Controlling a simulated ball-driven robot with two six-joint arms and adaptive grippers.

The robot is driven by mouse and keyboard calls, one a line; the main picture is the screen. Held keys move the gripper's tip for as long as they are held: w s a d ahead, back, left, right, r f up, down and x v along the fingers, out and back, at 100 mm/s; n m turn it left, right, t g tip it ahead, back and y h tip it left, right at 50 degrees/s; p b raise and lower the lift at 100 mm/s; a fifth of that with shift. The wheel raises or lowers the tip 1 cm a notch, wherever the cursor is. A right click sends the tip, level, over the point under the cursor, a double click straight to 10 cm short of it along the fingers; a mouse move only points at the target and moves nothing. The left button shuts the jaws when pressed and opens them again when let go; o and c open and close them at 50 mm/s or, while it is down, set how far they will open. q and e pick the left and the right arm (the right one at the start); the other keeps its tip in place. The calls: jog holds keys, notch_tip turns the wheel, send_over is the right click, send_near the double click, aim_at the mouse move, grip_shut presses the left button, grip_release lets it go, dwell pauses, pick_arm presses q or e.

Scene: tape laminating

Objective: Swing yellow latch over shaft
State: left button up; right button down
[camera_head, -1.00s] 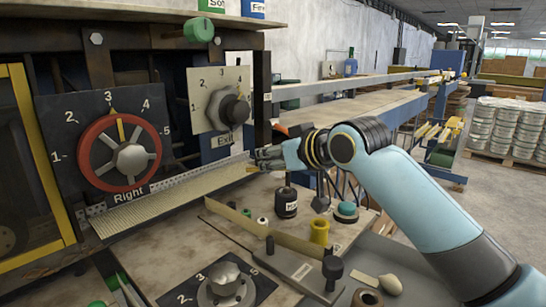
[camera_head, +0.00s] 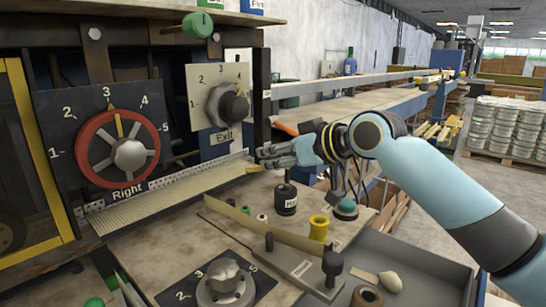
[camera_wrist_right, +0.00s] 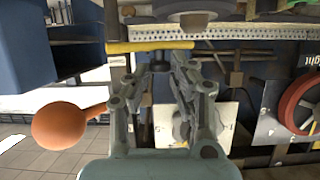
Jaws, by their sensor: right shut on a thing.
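The yellow latch (camera_wrist_right: 150,46) is a slim bar lying crosswise at my right gripper's fingertips in the right wrist view. In the head view, a short yellow end of it (camera_head: 255,169) shows just below the fingertips, by the right end of the perforated strip. My right gripper (camera_head: 260,157) is shut on the latch; its fingers also show in the wrist view (camera_wrist_right: 160,66). A dark upright post shows between the fingers there, but I cannot tell whether it is the shaft. The latch's pivot is hidden. My left gripper is out of view.
The red Right wheel (camera_head: 118,150) and the Exit dial (camera_head: 228,106) stand left of the gripper. A black weight (camera_head: 286,199), a yellow spool (camera_head: 319,228) and a grey tray (camera_head: 425,262) sit nearer. An orange knob (camera_wrist_right: 60,127) shows in the wrist view.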

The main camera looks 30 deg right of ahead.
jog(key=n+y+b, duration=0.1)
jog(key=n+g+y+b, duration=0.1)
jog(key=b, duration=0.1)
jog(key=shift+s+d+f+n, duration=0.2)
jog(key=shift+s+n, duration=0.1)
jog(key=shift+s, duration=0.05)
jog(key=shift+s+r+n+g+y+b, duration=0.2)
jog(key=shift+n+g+y+b, duration=0.3)
jog(key=shift+y+b, duration=0.4)
jog(key=c, duration=1.2)
grip_release()
notch_tip(320, 180, up, 10)
